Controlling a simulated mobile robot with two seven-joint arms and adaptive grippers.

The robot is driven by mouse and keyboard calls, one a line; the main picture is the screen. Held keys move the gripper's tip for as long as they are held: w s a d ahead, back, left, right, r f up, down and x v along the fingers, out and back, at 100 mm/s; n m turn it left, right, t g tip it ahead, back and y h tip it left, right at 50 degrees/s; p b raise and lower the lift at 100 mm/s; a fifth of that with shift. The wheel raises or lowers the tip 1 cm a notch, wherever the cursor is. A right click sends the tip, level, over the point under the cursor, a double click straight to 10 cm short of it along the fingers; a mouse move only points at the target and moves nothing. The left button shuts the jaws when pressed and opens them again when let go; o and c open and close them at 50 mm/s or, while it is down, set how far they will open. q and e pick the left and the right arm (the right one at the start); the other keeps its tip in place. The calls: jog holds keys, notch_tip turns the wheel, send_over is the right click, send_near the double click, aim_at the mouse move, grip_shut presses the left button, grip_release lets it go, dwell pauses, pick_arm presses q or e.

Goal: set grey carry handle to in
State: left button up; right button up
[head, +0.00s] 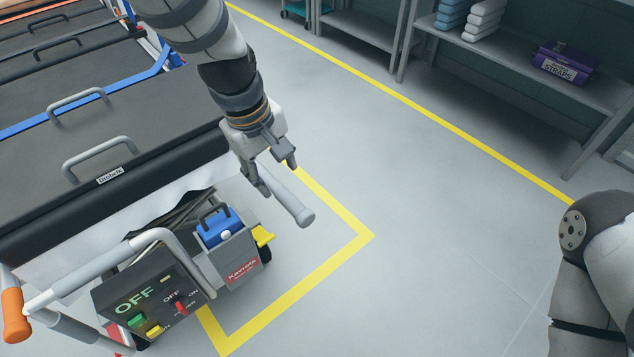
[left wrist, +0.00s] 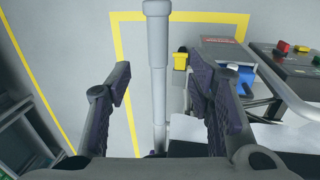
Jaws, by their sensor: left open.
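The grey carry handle (head: 290,200) is a straight tube that sticks out from the end of the stretcher (head: 150,150), to the right of the control box. A thicker grey grip forms its outer end. In the left wrist view the handle (left wrist: 158,60) runs lengthwise between the fingers, with a stepped, narrower section toward the stretcher. My left gripper (head: 277,177) is open, with one finger on each side of the handle. Gaps show between both fingers and the tube in the left wrist view (left wrist: 161,82). My right gripper is not in view.
A control box (head: 150,295) marked OFF and a grey box with a blue unit (head: 218,228) sit beside the handle. Another tube ends in an orange grip (head: 14,317). A shelf (head: 545,75) stands at the back right.

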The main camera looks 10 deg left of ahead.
aim_at(290, 200)
pick_arm(q)
jog(key=f, duration=0.3)
jog(key=w+d+f+b, duration=0.1)
jog(key=f, duration=0.3)
jog(key=f+b, duration=0.1)
jog(key=f, duration=0.3)
jog(key=shift+w+d, duration=0.35)
jog(key=shift+w, duration=0.05)
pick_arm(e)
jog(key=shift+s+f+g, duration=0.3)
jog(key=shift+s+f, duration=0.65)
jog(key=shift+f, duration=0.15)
pick_arm(q)
grip_shut()
